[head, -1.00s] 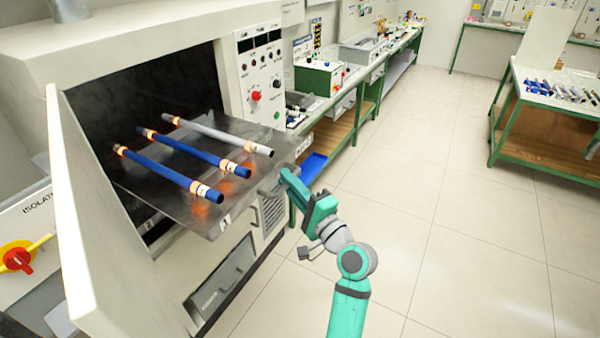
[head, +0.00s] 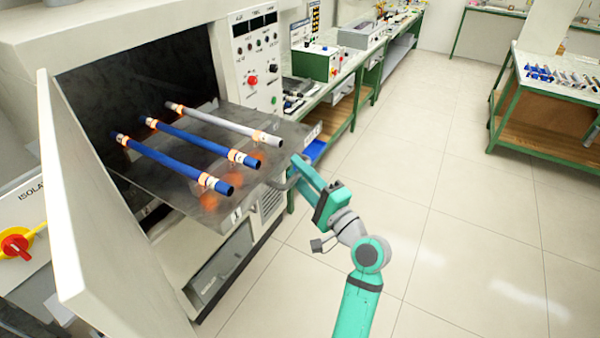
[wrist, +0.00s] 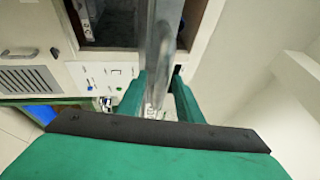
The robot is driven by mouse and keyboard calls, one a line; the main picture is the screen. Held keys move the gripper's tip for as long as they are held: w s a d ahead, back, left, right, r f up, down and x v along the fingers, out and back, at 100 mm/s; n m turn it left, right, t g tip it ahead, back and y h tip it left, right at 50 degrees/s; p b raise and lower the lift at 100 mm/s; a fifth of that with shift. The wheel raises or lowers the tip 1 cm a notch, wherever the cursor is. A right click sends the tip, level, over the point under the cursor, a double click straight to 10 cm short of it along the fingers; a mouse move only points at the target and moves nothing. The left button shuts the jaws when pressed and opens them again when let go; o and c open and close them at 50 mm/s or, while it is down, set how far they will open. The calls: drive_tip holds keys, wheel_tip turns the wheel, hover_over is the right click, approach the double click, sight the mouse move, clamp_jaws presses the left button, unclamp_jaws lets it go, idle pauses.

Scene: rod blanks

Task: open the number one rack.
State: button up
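The number one rack (head: 185,210) is a flat grey metal plate sticking well out of the open oven chamber. Its front edge bears a small "1" label (head: 237,215) and a bar handle (head: 279,184). Two blue rods (head: 180,163) (head: 200,141) and a grey rod (head: 222,124) with glowing orange bands lie across it. My gripper (head: 293,174) is at the handle. In the wrist view its two green fingers (wrist: 158,88) stand on either side of the grey handle bar (wrist: 160,60), which looks held between them.
The oven door (head: 85,220) stands open at the left. A control panel (head: 255,65) is right of the chamber, and a drawer (head: 220,265) is below. A green-legged bench (head: 345,110) runs behind. The floor (head: 450,230) at the right is clear.

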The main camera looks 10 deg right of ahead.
drive_tip(key=v, duration=1.1)
drive_tip(key=shift+f, duration=0.1)
idle(0.4)
drive_tip(key=s+a+f+h, duration=0.2)
drive_tip(key=s+f+h, duration=0.15)
drive_tip(key=f, duration=0.45)
drive_tip(key=s+a+f+g+h, duration=0.1)
drive_tip(key=s+f+h, duration=0.25)
drive_tip(key=f, duration=0.45)
drive_tip(key=s+a+f+h, duration=0.2)
drive_tip(key=s+f+h, duration=0.15)
drive_tip(key=f, duration=0.45)
drive_tip(key=s+a+n, duration=0.2)
drive_tip(key=s+n, duration=0.2)
drive_tip(key=s, duration=0.4)
drive_tip(key=s+a+r+n, duration=0.1)
drive_tip(key=s+n, duration=0.3)
drive_tip(key=s, duration=0.5)
drive_tip(key=s+a+r+n, duration=0.1)
drive_tip(key=s+a+n, duration=0.2)
drive_tip(key=s, duration=0.6)
drive_tip(key=shift+a+n+g, duration=0.25)
drive_tip(key=shift+n+g, duration=0.05)
drive_tip(key=shift+n, duration=0.5)
